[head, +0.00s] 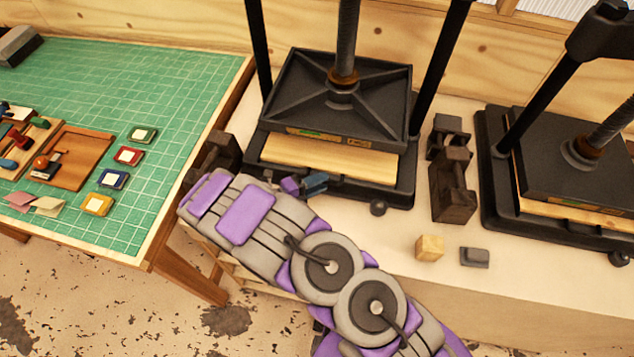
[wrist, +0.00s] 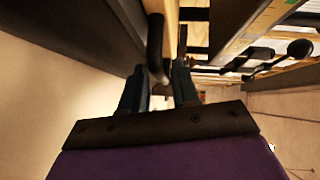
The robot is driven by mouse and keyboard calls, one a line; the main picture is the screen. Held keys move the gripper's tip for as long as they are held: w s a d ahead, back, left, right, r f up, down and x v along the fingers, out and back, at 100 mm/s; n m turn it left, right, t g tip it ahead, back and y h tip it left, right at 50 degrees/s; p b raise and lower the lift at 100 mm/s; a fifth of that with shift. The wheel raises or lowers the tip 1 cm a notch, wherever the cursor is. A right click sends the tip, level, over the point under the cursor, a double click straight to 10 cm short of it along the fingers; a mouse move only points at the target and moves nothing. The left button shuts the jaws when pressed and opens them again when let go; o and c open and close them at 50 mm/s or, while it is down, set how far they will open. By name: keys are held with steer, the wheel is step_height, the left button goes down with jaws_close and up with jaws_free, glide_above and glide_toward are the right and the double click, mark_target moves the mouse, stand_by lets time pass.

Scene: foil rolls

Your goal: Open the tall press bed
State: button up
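The tall press (head: 340,90) stands at top centre in the head view; its posts run out of the picture. A pale wooden board (head: 330,160) shows under its dark platen, above the black base. My gripper (head: 314,184) is at the front edge of that base, left of a round black knob (head: 378,208). In the wrist view my gripper (wrist: 160,75) has its two dark fingers apart. A dark rod-like part (wrist: 155,45) ends between or just beyond the fingertips; I cannot tell if they touch it. My arm hides the base's front left corner.
A second, lower press (head: 575,160) stands at right. Dark blocks (head: 452,180), a small wooden block (head: 430,247) and a grey block (head: 474,257) lie on the pale bench. A green-matted table (head: 190,110) with pads and trays stands at left. Floor shows at the lower left.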

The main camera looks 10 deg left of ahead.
jaws_close()
steer(key=shift+s, duration=0.15)
